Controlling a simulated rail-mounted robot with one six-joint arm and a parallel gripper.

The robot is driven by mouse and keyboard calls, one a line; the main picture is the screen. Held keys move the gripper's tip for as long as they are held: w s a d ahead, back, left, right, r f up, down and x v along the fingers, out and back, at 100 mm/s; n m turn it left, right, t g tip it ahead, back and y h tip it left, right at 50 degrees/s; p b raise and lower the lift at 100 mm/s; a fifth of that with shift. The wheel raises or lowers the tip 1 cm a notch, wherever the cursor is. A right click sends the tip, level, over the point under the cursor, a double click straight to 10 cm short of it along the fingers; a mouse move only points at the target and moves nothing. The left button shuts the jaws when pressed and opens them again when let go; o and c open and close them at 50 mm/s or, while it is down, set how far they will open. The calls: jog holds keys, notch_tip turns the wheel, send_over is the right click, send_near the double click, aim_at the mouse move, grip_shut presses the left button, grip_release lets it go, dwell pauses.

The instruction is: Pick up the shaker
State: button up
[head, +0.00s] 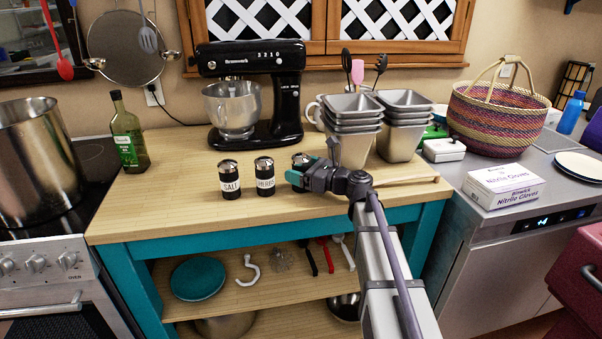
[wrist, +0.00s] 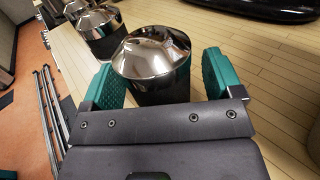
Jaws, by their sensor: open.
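Three black shakers with shiny domed metal caps stand upright in a row on the wooden worktop. The left one is labelled SALT (head: 230,182). The middle labelled shaker (head: 264,178) is beside it. The third shaker (head: 300,160) is partly hidden by my gripper (head: 308,169). In the wrist view, this shaker (wrist: 152,55) stands between the two teal fingers of my open gripper (wrist: 152,80). I cannot tell whether either finger touches it. The neighbouring shaker (wrist: 96,32) is just outside the left finger.
A black stand mixer (head: 280,95) stands behind the shakers. Stacked metal tins (head: 352,115) are close behind and right of my gripper. A green bottle (head: 128,135) is at the left. The worktop's front strip (head: 170,222) is clear.

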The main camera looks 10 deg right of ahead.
jog(key=c, duration=1.2)
